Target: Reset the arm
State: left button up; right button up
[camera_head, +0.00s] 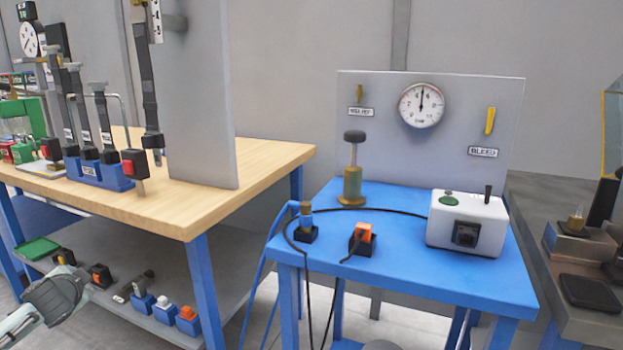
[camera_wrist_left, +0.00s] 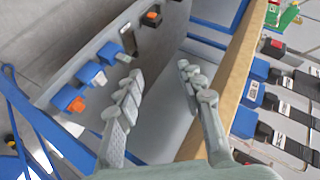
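My left arm reaches in at the lower left of the head view, with the dark grey wrist and gripper body (camera_head: 55,295) in front of the wooden bench's lower shelf. The fingertips are not clear there. In the left wrist view, my left gripper (camera_wrist_left: 163,80) has its two grey fingers spread apart with nothing between them. It points along the gap between the lower shelf (camera_wrist_left: 100,50) and the wooden bench top (camera_wrist_left: 238,75). My right arm and gripper are not in view.
The wooden bench (camera_head: 185,200) carries a blue tool holder (camera_head: 105,177) and an upright grey panel. Small blocks stand on its lower shelf, including an orange-topped one (camera_head: 187,316). A blue table (camera_head: 420,265) holds a white box (camera_head: 468,222), a brass pump and cables. A dark bench stands right.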

pick_arm(q)
jog(key=s+a+f+m+g, duration=0.1)
jog(key=s+a+f+g, duration=0.3)
jog(key=s+f, duration=0.8)
jog(key=s+a+f+m+g, duration=0.15)
jog(key=s+a+f, duration=0.35)
jog(key=s+f, duration=0.8)
jog(key=s+d+f+n+g+h, duration=0.1)
jog(key=s+d+f+n+h, duration=0.15)
jog(key=d+f, duration=0.5)
jog(key=s+d+f+n+g+h, duration=0.1)
jog(key=s+d+f, duration=0.3)
jog(key=d, duration=0.6)
jog(key=s+d+f+n+h, duration=0.1)
jog(key=d+f, duration=0.2)
jog(key=d, duration=0.7)
jog(key=d+f+n+h, duration=0.1)
jog(key=d+f+h, duration=0.1)
jog(key=d, duration=0.8)
jog(key=shift+s+d+f, duration=0.2)
jog(key=shift+s+f, duration=0.15)
jog(key=shift+f, duration=0.4)
